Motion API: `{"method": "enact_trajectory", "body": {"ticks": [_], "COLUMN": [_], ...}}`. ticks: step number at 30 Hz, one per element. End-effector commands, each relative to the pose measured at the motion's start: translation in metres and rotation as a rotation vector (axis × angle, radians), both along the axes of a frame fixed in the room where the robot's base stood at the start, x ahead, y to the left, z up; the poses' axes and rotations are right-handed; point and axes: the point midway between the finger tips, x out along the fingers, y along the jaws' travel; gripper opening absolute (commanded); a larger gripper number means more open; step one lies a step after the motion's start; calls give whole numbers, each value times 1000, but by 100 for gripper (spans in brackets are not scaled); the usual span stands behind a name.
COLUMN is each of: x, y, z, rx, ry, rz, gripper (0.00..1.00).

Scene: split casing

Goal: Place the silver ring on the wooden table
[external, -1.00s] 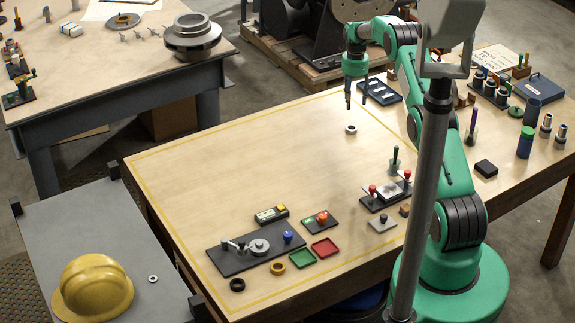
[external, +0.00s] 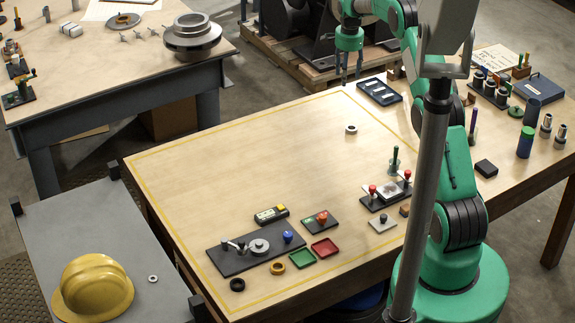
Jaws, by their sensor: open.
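A small silver ring (external: 351,129) lies flat on the wooden table (external: 270,165), inside the yellow border line near the far edge. My gripper (external: 346,75) is open and empty, with its fingers pointing down. It is raised above the far edge of the table, clear of the ring. A second small silver ring-like piece (external: 153,278) lies on the grey cart (external: 75,220) at the left.
A fixture with red knobs (external: 386,193), a black plate (external: 256,251) and small red and green trays (external: 324,248) are nearer the front. The middle of the table is clear. A yellow helmet (external: 92,287) sits on the cart.

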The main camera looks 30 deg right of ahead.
Motion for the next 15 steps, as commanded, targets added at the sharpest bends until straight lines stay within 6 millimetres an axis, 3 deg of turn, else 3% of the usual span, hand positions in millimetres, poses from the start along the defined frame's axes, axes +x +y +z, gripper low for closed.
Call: {"method": "enact_trajectory", "body": {"ticks": [3, 15], "x": [-16, -83], "y": [18, 76], "z": [38, 138], "rx": [-10, -46], "ry": [-20, -77], "rz": [62, 270], "gripper": [53, 53]}}
